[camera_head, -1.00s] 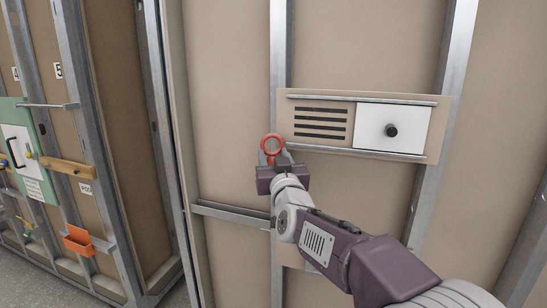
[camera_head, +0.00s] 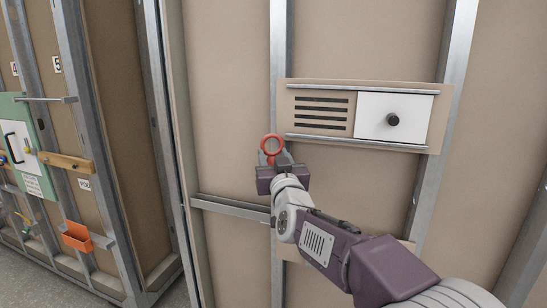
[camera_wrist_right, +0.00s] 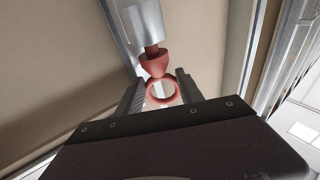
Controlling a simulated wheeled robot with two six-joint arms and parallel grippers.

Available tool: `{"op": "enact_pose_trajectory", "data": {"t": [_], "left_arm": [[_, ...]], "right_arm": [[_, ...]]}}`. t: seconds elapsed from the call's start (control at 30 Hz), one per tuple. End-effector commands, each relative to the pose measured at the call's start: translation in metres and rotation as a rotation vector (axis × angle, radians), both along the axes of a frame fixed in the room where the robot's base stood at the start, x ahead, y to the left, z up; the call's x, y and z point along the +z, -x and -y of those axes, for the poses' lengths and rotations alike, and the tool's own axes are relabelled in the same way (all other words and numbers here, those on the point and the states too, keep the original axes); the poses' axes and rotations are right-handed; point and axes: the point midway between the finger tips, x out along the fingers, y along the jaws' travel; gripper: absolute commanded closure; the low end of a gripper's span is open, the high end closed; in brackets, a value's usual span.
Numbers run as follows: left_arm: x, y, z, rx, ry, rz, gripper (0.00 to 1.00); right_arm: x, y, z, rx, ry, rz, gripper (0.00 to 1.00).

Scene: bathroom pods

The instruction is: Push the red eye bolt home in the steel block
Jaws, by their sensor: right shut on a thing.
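A red eye bolt (camera_head: 272,144) shows as a ring above my right gripper (camera_head: 276,160) in the head view. In the right wrist view the ring of the eye bolt (camera_wrist_right: 163,91) sits between the two fingers of my right gripper (camera_wrist_right: 160,82), which is shut on it. Its red shank and collar point away from the gripper toward a light grey steel piece (camera_wrist_right: 135,22), seemingly the steel block. The shank's end meets or enters it; how deep I cannot tell. The block is not clearly visible in the head view. My left gripper is not in view.
A panel with dark slots (camera_head: 322,113) and a white plate with a black knob (camera_head: 393,120) is on the wall, right of the gripper. Metal studs (camera_head: 282,50) and a crossbar (camera_head: 230,207) frame the wall. An orange bin (camera_head: 76,236) is far left.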

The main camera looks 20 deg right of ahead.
Motion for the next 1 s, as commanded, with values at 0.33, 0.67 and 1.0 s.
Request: {"op": "enact_pose_trajectory", "data": {"t": [0.33, 0.67, 1.0], "left_arm": [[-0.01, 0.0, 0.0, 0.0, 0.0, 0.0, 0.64], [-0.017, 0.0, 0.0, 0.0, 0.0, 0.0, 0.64], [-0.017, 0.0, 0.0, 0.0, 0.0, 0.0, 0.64]], "right_arm": [[-0.01, 0.0, 0.0, 0.0, 0.0, 0.001, 1.0], [-0.017, 0.0, 0.0, 0.0, 0.0, 0.001, 1.0], [-0.018, 0.0, 0.0, 0.0, 0.0, 0.0, 0.31]]}}
